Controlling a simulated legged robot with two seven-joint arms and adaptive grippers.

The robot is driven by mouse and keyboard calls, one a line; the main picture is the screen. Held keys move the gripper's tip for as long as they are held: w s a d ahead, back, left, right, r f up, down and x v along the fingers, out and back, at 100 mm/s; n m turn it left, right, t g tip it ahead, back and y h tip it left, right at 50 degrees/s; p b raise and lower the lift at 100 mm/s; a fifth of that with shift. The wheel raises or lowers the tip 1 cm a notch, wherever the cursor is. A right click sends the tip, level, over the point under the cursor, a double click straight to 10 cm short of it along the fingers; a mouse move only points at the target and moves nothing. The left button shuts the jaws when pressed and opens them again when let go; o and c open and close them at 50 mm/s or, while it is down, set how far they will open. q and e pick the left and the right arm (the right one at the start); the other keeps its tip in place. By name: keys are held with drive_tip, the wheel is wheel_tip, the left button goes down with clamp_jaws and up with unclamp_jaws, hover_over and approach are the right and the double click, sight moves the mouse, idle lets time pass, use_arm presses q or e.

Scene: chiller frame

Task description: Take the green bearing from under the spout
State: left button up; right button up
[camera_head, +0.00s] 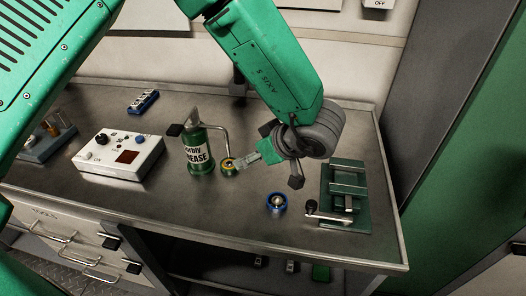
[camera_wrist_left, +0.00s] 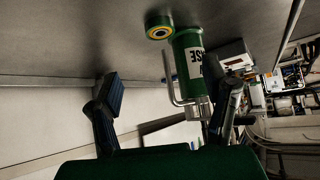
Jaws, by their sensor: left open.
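The green bearing (camera_head: 229,167) sits on the bench under the end of the spout (camera_head: 224,135) of the green grease can (camera_head: 197,150). In the left wrist view the bearing (camera_wrist_left: 159,26) shows a green and yellow ring at the top, beside the can (camera_wrist_left: 188,55) and its bent spout (camera_wrist_left: 170,80). My left gripper (camera_head: 268,168) is open and empty to the right of the bearing, with one finger close to it. In the left wrist view the fingers (camera_wrist_left: 166,105) are spread wide, apart from the bearing. My right gripper is not in view.
A blue bearing (camera_head: 277,203) lies on the bench towards the front. A green fixture with a lever (camera_head: 346,195) stands at the right. A white control box (camera_head: 120,155) and a blue block (camera_head: 143,102) are at the left. The front middle is clear.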

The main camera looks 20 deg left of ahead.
sight(229, 163)
use_arm(q)
drive_tip(key=shift+d, duration=0.1)
drive_tip(key=x, duration=1.4)
drive_tip(key=c, duration=1.3)
